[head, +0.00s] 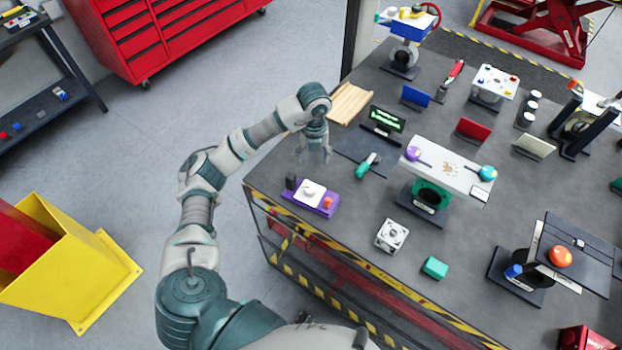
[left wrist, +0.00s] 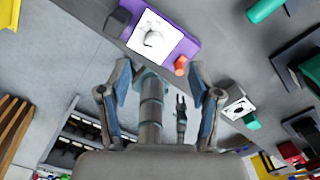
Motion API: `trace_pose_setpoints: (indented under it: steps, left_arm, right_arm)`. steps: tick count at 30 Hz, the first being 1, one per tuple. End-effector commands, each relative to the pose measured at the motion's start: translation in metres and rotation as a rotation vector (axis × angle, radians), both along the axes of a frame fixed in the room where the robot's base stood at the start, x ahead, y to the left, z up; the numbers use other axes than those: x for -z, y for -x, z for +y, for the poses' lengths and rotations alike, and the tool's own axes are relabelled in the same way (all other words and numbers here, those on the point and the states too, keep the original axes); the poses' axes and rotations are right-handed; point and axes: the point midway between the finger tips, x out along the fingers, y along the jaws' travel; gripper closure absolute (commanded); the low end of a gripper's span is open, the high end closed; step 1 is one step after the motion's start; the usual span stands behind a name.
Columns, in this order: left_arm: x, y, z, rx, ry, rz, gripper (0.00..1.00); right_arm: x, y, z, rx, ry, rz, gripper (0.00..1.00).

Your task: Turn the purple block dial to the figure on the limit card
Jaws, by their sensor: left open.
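The purple block (head: 327,211) lies near the table's left edge, with a white dial plate (head: 310,193) carrying a light knob, an orange button (head: 328,203) and a dark upright piece. In the left wrist view the purple block (left wrist: 186,47) is at the top, its knob (left wrist: 153,39) in plain sight. The dial's figures are too small to read. My left gripper (head: 314,160) is open and empty, above and just behind the block, fingers down, apart from it. A dark screen with green text (head: 388,119) stands behind; I cannot tell which item is the limit card.
A green-handled tool (head: 367,166) lies right of the gripper. A wooden tray (head: 350,103) lies behind it. A white panel on a green valve (head: 432,194), a small fan box (head: 391,236) and a green block (head: 434,267) stand to the right. Bare table lies between them.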

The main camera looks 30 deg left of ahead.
Motion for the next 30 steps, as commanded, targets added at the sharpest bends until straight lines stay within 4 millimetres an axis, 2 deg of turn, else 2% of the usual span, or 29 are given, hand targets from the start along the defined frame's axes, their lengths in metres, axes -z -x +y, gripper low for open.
trace_pose_setpoints:
  steps: [10,13,17,22,26,30]
  left_arm:
    - [-0.003,0.0,0.003,-0.001,0.003,0.001,0.36]
    - [-0.008,0.002,0.003,-0.06,0.004,0.001,0.36]
    - [-0.027,0.008,0.002,-0.311,0.003,0.0,0.36]
    - [-0.047,0.019,0.0,-0.712,0.004,0.0,0.36]
    - [-0.053,0.023,-0.002,-0.912,0.003,0.0,0.36]
    - [-0.045,0.025,-0.003,-0.982,0.002,0.002,0.36]
  right_arm:
    - [-0.001,0.0,0.001,0.0,0.002,0.002,0.6]
    - [-0.008,-0.001,0.002,0.0,0.002,0.001,0.6]
    - [-0.033,-0.003,0.002,0.001,0.003,-0.002,0.6]
    - [-0.063,-0.004,0.004,0.001,0.0,-0.004,0.6]
    - [-0.074,-0.004,0.004,0.002,0.0,-0.005,0.6]
    - [-0.074,-0.004,0.004,0.001,0.0,-0.005,0.6]
